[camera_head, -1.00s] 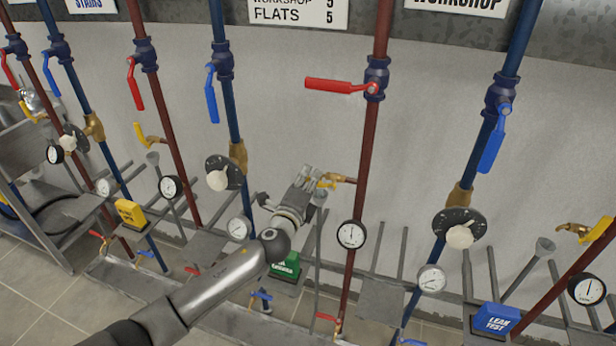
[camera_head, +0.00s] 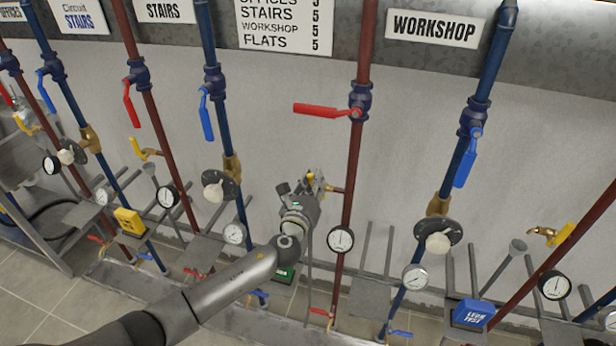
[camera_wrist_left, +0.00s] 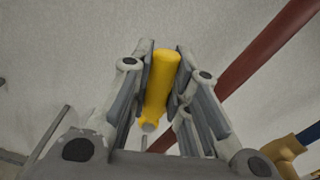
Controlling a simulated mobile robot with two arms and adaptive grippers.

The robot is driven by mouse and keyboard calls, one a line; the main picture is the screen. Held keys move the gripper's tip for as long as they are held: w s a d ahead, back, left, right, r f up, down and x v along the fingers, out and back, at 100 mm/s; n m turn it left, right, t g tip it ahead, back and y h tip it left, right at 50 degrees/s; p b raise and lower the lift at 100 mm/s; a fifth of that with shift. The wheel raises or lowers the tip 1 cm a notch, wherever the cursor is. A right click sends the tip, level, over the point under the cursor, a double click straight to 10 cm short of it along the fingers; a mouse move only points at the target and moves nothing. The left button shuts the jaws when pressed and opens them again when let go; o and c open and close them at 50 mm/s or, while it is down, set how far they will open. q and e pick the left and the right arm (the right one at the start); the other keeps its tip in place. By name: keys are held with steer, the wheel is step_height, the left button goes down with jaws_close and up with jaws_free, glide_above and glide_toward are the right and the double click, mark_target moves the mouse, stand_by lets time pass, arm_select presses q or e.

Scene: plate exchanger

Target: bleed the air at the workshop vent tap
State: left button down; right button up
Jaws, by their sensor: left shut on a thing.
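The vent tap is a small brass tap (camera_head: 335,189) with a yellow handle (camera_head: 311,176), on the left side of the red pipe (camera_head: 352,170) left of the WORKSHOP sign (camera_head: 435,29). My left gripper (camera_head: 312,183) reaches it from below. In the left wrist view, the yellow handle (camera_wrist_left: 160,85) stands lengthwise between the fingers of my left gripper (camera_wrist_left: 166,58), which are shut on it. The gripper hides much of the tap in the head view. My right gripper is not in view.
A red lever (camera_head: 325,110) lies across the red pipe above. A pressure gauge (camera_head: 340,240) sits on that pipe just below the tap. A blue pipe with a black dial valve (camera_head: 425,232) stands to the right. A blue LEAK TEST box (camera_head: 474,313) is lower right.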

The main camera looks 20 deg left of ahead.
arm_select(q)
steer(key=shift+d+r+m+p, duration=0.2)
steer(key=shift+d+m+p, duration=0.4)
steer(key=shift+m, duration=0.5)
steer(key=shift+d+f+m+p, duration=0.1)
steer(key=shift+d+m+p, duration=0.3)
steer(key=shift+m, duration=0.4)
steer(key=shift+s, duration=0.1)
steer(key=c, duration=1.3)
jaws_free()
steer(key=shift+c, duration=0.2)
steer(key=s, duration=1.2)
steer(key=shift+a, duration=0.2)
